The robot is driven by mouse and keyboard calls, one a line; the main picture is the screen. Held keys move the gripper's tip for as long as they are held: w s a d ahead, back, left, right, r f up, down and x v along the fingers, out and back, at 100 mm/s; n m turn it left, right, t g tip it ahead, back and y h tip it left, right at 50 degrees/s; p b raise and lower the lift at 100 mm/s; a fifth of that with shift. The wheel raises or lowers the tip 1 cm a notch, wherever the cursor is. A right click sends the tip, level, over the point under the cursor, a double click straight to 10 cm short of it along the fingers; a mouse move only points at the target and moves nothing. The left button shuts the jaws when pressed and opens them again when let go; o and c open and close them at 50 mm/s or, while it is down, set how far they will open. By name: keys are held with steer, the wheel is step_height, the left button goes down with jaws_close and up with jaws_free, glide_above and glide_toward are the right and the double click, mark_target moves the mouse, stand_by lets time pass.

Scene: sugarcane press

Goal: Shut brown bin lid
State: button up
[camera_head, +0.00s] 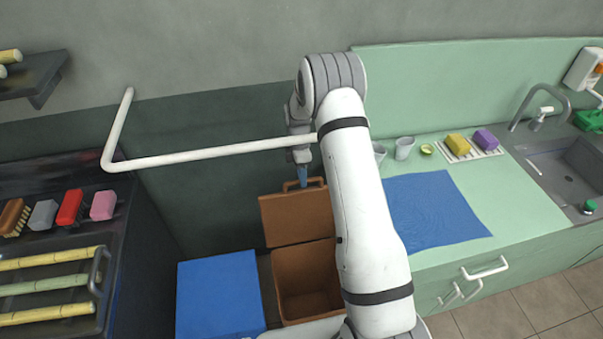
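The brown bin (300,278) stands on the floor between a blue box and the green counter. Its lid (290,216) is raised upright at the back, so the bin is open and its inside shows. A handle (303,184) sits on the lid's top edge. My gripper (301,165) points down just above the lid handle, close to it. Whether its fingertips touch or hold the handle cannot be made out. My white arm covers the right part of the bin and lid.
The blue box (218,294) stands left of the bin. A white pipe (200,155) runs along the wall behind my arm. The green counter (480,190) at right bears a blue cloth (432,212), cups and sponges. A dark press (75,240) with cane stands at left.

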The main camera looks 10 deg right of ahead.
steer(key=shift+c, duration=0.4)
jaws_close()
